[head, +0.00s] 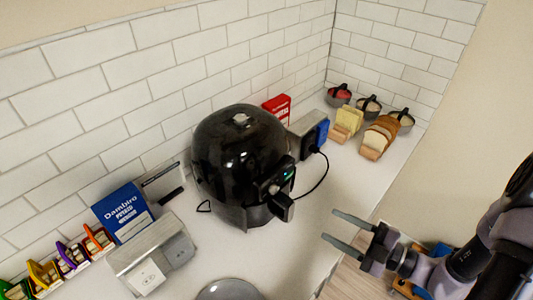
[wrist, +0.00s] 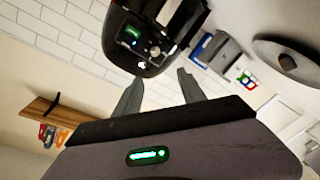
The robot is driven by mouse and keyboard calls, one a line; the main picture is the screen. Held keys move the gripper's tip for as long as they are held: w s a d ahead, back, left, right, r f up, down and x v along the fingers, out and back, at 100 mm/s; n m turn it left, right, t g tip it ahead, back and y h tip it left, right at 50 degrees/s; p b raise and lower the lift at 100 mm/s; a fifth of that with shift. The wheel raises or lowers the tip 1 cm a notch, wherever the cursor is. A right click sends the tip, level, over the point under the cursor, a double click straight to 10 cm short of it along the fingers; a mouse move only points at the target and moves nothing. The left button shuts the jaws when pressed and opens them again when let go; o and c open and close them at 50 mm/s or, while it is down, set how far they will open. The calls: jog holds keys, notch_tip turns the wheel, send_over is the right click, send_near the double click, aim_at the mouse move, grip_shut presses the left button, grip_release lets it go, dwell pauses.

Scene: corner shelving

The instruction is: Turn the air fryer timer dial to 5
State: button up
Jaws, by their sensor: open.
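The black air fryer (head: 238,150) stands on the counter against the tiled wall, its front facing right toward my arm. A small greyish round part (head: 274,188), likely the timer dial, is on its front near a green light and above the handle (head: 283,207). The wrist view shows the air fryer (wrist: 142,20) upside down, with a green display and a small round knob (wrist: 155,51); its number marks are too small to read. My gripper (head: 329,224) is open and empty, right of the handle and apart from it. In the wrist view its fingertips (wrist: 160,77) point toward the front panel.
A black cord (head: 322,178) runs from the fryer to the blue-and-black item behind. A bread loaf (head: 380,136) and several bowls stand at the back right. A metallic box (head: 150,255) and a blue package (head: 123,212) stand left. The counter right of the fryer is mostly clear.

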jog(key=m+t, duration=0.1)
jog(key=m, duration=0.1)
jog(key=b, duration=0.3)
send_near(276, 191)
jog(key=x, duration=0.8)
grip_shut()
